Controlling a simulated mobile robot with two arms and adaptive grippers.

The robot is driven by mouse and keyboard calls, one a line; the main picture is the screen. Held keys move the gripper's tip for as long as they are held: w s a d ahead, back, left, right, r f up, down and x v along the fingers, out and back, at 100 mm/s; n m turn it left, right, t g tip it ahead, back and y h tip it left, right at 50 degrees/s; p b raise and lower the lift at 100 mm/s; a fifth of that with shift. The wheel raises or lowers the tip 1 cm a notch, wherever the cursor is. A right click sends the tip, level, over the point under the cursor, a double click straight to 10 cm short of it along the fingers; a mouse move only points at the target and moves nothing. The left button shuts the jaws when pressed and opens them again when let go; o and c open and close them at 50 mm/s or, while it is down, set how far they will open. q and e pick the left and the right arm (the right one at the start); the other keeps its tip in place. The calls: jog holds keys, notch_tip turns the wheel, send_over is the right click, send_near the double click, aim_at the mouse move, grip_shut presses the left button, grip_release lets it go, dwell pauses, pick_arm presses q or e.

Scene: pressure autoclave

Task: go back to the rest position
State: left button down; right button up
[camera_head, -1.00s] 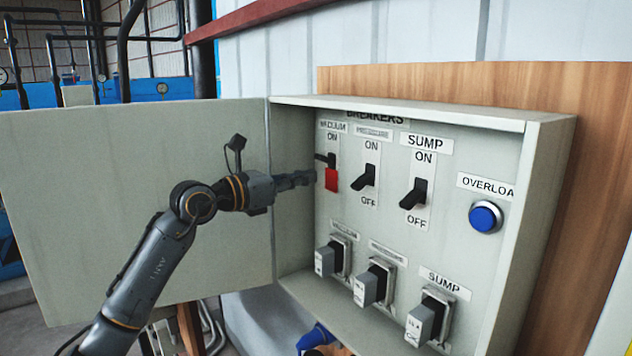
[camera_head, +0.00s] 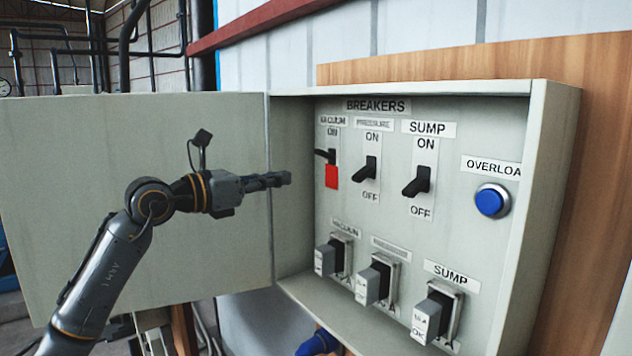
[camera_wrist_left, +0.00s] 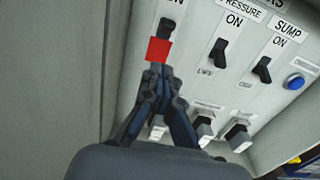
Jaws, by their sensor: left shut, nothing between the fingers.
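My left gripper (camera_head: 287,179) is shut and empty, in front of the left part of the open breaker box (camera_head: 400,88). It points right, toward the vacuum breaker switch (camera_head: 326,154), and looks clear of it. The vacuum switch has a red patch (camera_head: 331,176) below its lever, which stands toward ON. In the left wrist view the shut gripper (camera_wrist_left: 158,72) shows just below the red patch (camera_wrist_left: 158,50). The pressure switch (camera_head: 366,169) and the sump switch (camera_head: 417,182) stand to the right.
The box door (camera_head: 130,200) hangs open at left, behind my left arm. A blue overload button (camera_head: 491,200) is at the right of the panel. Several grey plug-like units, including the sump one (camera_head: 430,315), stick out along the bottom. A wooden board (camera_head: 590,130) backs the box.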

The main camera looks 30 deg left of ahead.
pick_arm(q)
jog(key=shift+s+a+b, duration=0.2)
jog(key=shift+s+b, duration=0.1)
jog(key=shift+s, duration=0.25)
